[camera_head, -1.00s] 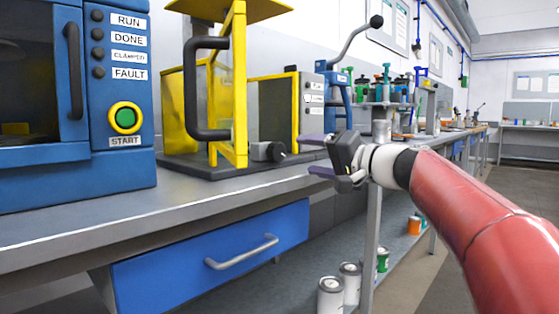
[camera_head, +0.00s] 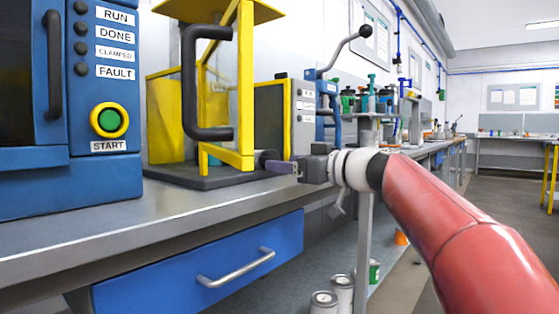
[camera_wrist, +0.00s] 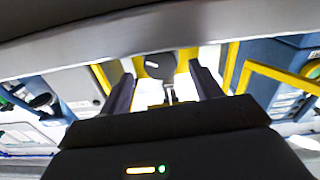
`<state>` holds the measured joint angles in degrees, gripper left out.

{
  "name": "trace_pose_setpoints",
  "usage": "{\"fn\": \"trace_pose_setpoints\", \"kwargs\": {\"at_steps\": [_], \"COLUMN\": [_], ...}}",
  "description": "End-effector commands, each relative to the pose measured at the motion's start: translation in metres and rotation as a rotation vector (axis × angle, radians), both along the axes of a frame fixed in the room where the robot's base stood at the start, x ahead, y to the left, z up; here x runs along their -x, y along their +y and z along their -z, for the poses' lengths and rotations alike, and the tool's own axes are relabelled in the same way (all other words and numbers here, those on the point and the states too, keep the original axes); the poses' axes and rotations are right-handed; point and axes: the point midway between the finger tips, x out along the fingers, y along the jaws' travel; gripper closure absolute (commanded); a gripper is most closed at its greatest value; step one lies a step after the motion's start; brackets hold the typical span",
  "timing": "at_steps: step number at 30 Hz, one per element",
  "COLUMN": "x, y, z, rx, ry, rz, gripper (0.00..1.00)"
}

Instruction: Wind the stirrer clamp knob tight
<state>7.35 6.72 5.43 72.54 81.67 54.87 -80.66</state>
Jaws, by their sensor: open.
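The clamp knob (camera_head: 268,158) is dark and rounded, low at the right end of the yellow guard's base. My gripper (camera_head: 274,167) is open, at the knob from the right. The wrist view shows both fingers (camera_wrist: 161,74) apart, one on each side of the knob. I cannot tell whether either touches it. In the head view one finger hides the other and part of the knob.
The yellow guard with its black handle (camera_head: 188,90) stands behind and left of the knob. A blue machine (camera_head: 100,175) with a green START button is at left. The grey bench edge (camera_head: 190,225) runs below. A lever press (camera_head: 330,95) stands behind my wrist.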

Motion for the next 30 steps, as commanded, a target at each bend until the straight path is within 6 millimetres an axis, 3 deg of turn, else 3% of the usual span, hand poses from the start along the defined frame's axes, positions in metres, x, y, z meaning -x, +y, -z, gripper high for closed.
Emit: {"fn": "trace_pose_setpoints", "kwargs": {"at_steps": [6,16,26,30], "x": [-0.015,-0.017,-0.017,-0.017], "y": [0.018,0.021,0.021,0.021], "z": [-0.001,0.000,0.000,0.001], "rx": [0.000,-0.001,-0.001,-0.014], "ry": [0.001,0.001,0.001,0.017], "rz": [0.000,0.000,0.000,0.000], "gripper": [0.36,0.38,0.81,0.81]}}
